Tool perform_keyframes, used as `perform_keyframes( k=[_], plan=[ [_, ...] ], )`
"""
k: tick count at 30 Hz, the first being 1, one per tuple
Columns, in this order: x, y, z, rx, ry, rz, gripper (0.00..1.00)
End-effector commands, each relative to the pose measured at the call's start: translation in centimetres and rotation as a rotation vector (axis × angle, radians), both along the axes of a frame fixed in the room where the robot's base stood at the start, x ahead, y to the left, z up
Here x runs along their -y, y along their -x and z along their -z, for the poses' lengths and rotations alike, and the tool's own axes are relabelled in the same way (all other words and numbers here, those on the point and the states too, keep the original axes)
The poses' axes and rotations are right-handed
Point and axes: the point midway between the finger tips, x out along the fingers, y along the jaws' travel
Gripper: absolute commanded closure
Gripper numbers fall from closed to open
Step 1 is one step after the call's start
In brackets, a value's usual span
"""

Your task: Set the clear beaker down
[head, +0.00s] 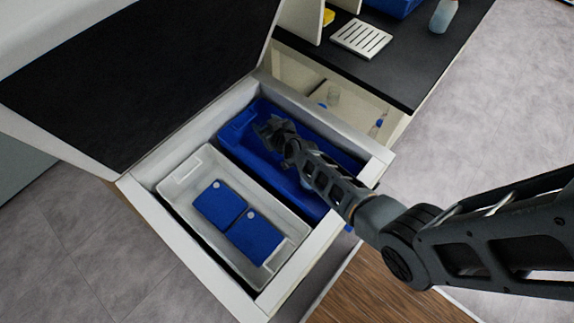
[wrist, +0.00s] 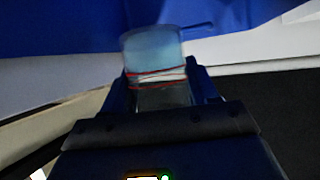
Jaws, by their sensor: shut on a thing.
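The clear beaker (wrist: 152,52), with red lines around it, is between the fingers of my gripper in the wrist view. My gripper (head: 270,127) is shut on it. In the head view my gripper is over the far-left part of the blue bin (head: 234,130) inside the open chest. The beaker cannot be made out there. I cannot tell whether the beaker touches the bin. Blue also fills the top of the wrist view beyond the beaker.
A white bin (head: 172,190) beside the blue one holds two blue boxes (head: 220,204). The raised lid (head: 140,85) stands at the left. A black counter (head: 415,65) at the back holds a white rack (head: 361,39) and a bottle (head: 443,15).

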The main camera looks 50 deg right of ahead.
Motion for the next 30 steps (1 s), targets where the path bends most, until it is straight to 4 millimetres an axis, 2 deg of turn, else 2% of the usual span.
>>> perform_keyframes(
  k=[8,19,26,30],
  plan=[
    [0.1,-0.7,1.0,0.006,-0.008,0.029,0.74],
    [0.1,-0.7,5.9,0.006,-0.007,0.028,0.74],
    [0.1,-0.7,6.8,0.006,-0.006,0.027,0.74],
    [0.0,-0.7,8.0,0.006,-0.008,0.027,0.74]
  ],
)
